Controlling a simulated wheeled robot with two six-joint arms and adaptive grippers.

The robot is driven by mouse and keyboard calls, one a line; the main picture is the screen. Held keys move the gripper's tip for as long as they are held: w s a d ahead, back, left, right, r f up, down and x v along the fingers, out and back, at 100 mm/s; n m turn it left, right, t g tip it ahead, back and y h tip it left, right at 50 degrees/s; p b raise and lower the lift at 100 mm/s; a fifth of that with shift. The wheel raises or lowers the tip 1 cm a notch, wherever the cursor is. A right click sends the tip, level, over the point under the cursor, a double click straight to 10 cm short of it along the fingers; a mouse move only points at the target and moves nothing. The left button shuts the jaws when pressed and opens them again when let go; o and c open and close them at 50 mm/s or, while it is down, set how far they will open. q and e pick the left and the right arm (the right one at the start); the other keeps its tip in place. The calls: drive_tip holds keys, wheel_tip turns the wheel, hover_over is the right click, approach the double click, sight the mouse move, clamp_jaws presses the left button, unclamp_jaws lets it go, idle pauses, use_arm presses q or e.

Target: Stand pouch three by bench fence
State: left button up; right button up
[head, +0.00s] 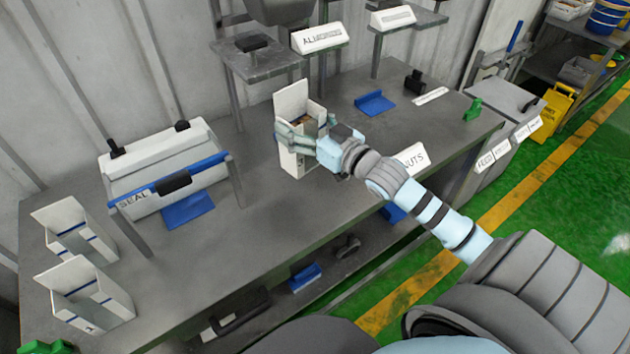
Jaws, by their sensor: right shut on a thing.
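A white open-topped pouch (292,103) with a raised back flap and brownish contents is upright at the middle of the grey bench (250,222). My right gripper (300,138) is shut around its upper part, coming from the right. I cannot tell whether the pouch's base touches the bench. Two similar white open pouches stand at the bench's left end, one at the back (72,232) and one in front (90,295). No number shows clearly on any pouch. My left gripper is out of view. I cannot pick out the fence for certain.
A sealer (165,170) marked SEAL stands left of the held pouch. A raised stand carries an ALMONDS sign (320,38). A blue piece (375,103) and a green block (473,108) lie to the right. The bench between sealer and held pouch is clear.

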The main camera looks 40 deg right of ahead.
drive_tip(key=w+d+r+m+h, duration=0.2)
drive_tip(key=w+d+r+h, duration=0.15)
drive_tip(key=d, duration=0.25)
wheel_tip(320, 180, down, 20)
drive_tip(key=b, duration=1)
drive_tip(key=shift+w+d+r, duration=0.2)
drive_tip(key=shift+w+d, duration=0.15)
drive_tip(key=shift+d, duration=0.1)
drive_tip(key=o, duration=2)
drive_tip(key=shift+y, duration=0.25)
drive_tip(key=shift+c, duration=0.2)
